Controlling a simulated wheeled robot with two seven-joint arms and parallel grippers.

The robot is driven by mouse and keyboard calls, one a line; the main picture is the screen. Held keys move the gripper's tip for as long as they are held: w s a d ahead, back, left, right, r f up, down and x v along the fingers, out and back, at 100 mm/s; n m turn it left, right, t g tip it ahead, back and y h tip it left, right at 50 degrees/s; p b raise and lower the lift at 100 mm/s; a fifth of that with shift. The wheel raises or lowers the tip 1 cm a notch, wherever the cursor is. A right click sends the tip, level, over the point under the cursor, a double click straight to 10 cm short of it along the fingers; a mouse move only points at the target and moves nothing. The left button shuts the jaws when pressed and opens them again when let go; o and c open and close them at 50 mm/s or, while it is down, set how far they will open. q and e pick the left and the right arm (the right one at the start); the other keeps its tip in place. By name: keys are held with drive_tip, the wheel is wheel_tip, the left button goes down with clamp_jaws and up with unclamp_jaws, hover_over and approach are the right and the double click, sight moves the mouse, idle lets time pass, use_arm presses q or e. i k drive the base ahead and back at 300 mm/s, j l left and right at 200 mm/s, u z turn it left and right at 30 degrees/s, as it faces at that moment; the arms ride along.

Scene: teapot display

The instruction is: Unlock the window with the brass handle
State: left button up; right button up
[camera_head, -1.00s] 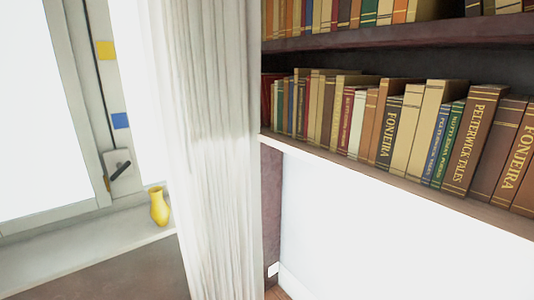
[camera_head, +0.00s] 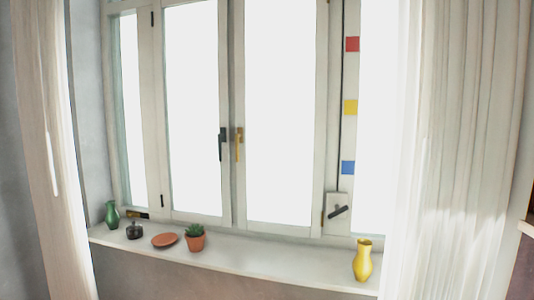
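The window (camera_head: 233,190) stands ahead with two middle casements that look closed. The brass handle (camera_head: 239,145) is on the right casement, near the central frame, and points down. A black handle (camera_head: 222,145) sits just left of it on the left casement and also points down. Neither of my grippers shows in the head view.
The sill (camera_head: 290,262) carries a green vase (camera_head: 111,214), a small dark pot (camera_head: 134,231), a terracotta saucer (camera_head: 165,241), a potted succulent (camera_head: 195,239) and a yellow vase (camera_head: 362,262). A lever plate (camera_head: 337,207) is on the right frame below coloured squares. Curtains (camera_head: 450,150) hang at both sides.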

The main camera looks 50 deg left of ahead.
sight(237, 136)
drive_tip(key=u, duration=1.85)
